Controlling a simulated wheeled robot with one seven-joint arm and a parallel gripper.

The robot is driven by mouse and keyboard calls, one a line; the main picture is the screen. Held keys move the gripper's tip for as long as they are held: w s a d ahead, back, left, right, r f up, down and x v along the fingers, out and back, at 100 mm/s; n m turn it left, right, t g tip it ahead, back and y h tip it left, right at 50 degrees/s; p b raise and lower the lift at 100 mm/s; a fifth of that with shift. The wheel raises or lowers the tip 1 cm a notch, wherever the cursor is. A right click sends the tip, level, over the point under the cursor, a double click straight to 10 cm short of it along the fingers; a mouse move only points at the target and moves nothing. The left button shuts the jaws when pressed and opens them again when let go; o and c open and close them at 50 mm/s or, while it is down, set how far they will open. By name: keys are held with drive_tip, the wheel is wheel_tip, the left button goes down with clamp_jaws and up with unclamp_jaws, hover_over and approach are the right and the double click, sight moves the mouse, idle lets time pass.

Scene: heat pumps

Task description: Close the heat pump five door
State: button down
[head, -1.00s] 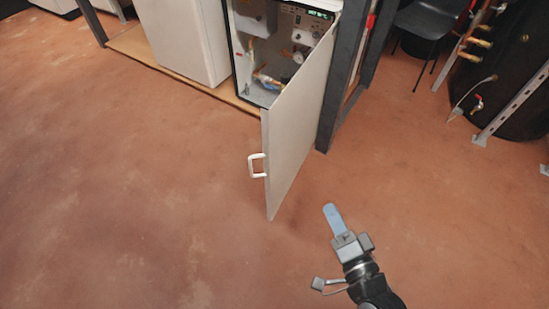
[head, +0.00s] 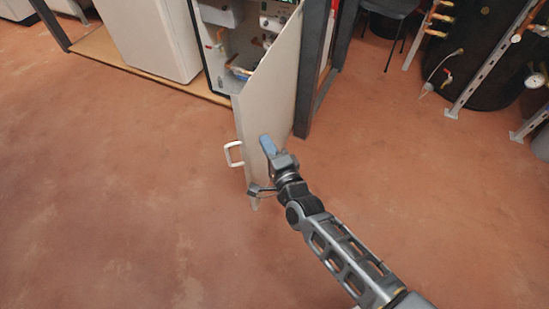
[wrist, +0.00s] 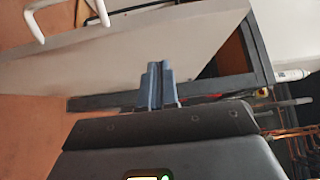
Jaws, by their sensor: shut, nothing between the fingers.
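The heat pump door (head: 270,88) is a pale panel standing open, swung out from the cabinet (head: 243,48), whose pipes and gauges show inside. Its white handle (head: 233,154) is on the left face near the free edge. My gripper (head: 267,146) is shut and empty, in front of the right face of the door near its lower free end. In the wrist view, the closed fingers (wrist: 158,84) point at the door panel (wrist: 150,50), and the white handle (wrist: 62,14) shows at the upper left. I cannot tell whether the fingertips touch the panel.
A dark metal post (head: 311,70) stands right of the cabinet. A closed white unit (head: 150,38) stands to its left on a wooden base. A dark chair (head: 390,12), a black tank (head: 490,60) and pipes are at the upper right. The reddish floor (head: 120,200) is clear in front.

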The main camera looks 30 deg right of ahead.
sight(245, 126)
drive_tip(key=w, duration=0.1)
drive_tip(key=w+a, duration=0.1)
drive_tip(key=w, duration=0.1)
drive_tip(key=shift+w+a+r+p, duration=0.1)
drive_tip(key=shift+w+a+p, duration=0.15)
drive_tip(key=shift+a+p, duration=0.15)
drive_tip(key=shift+w+a, duration=0.4)
drive_tip(key=shift+w, duration=0.05)
